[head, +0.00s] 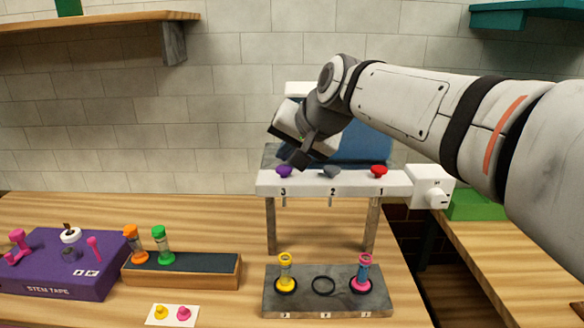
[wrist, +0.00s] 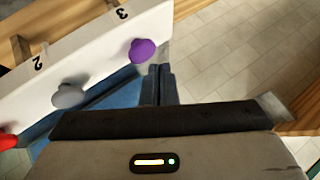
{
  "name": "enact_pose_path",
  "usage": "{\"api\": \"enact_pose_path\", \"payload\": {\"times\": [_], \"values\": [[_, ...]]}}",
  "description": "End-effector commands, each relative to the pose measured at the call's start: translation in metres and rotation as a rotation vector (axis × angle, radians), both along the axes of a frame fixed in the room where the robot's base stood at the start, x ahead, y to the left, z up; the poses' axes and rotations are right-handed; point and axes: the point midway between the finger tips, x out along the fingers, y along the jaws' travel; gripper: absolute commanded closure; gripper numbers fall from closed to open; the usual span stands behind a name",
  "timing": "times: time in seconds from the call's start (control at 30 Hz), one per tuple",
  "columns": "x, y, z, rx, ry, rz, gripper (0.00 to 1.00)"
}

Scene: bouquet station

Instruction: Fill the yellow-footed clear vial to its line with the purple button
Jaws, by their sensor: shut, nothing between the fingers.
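The purple button (head: 284,172) sits on the white dispenser panel (head: 330,188) above the number 3. It also shows in the wrist view (wrist: 143,50). My gripper (head: 298,163) is shut and empty, its fingertips close by the purple button. In the wrist view the fingertips (wrist: 160,70) appear just beside the button; I cannot tell whether they touch it. The yellow-footed vial (head: 286,272) stands upright in the left ring of the grey base (head: 325,301), below the number 3 spout. Its fill line and level are too small to make out.
A grey button (head: 332,172) and a red button (head: 379,171) sit further right on the panel. A pink-footed vial (head: 363,272) stands in the right ring; the middle ring is empty. Orange (head: 133,243) and green (head: 161,244) vials stand in a rack at left, by a purple box (head: 60,270).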

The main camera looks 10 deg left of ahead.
Motion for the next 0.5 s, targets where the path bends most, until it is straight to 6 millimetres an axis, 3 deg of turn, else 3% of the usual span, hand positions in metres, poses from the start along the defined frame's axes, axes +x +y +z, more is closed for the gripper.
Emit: {"api": "enact_pose_path", "payload": {"times": [0.5], "values": [[-0.0005,-0.0001,-0.0080,0.000,0.000,0.000,1.00]]}}
